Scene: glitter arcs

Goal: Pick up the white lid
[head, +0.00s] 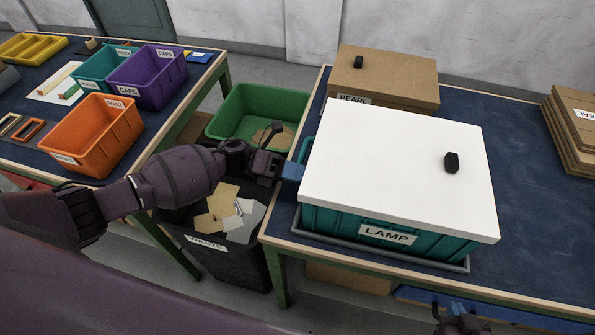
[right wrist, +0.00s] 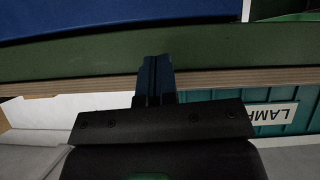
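The white lid (head: 385,165) lies flat on top of the teal LAMP crate (head: 340,222) on the right table. A small black knob (head: 452,162) stands on its right part. My left gripper (head: 290,171) has its blue tips beside the left edge of the lid and crate; I cannot tell whether they touch it or how far apart its fingers are. My right gripper is low at the bottom edge of the head view (head: 456,322), partly cut off, in front of the table. In the right wrist view its blue fingers (right wrist: 155,78) are together with nothing between them.
A brown PEARL box (head: 390,75) with a black knob stands behind the crate. Flat cardboard (head: 572,130) is stacked at right. A green bin (head: 258,112) and a black waste bin (head: 225,255) stand between the tables. The blue tabletop (head: 520,190) right of the crate is clear.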

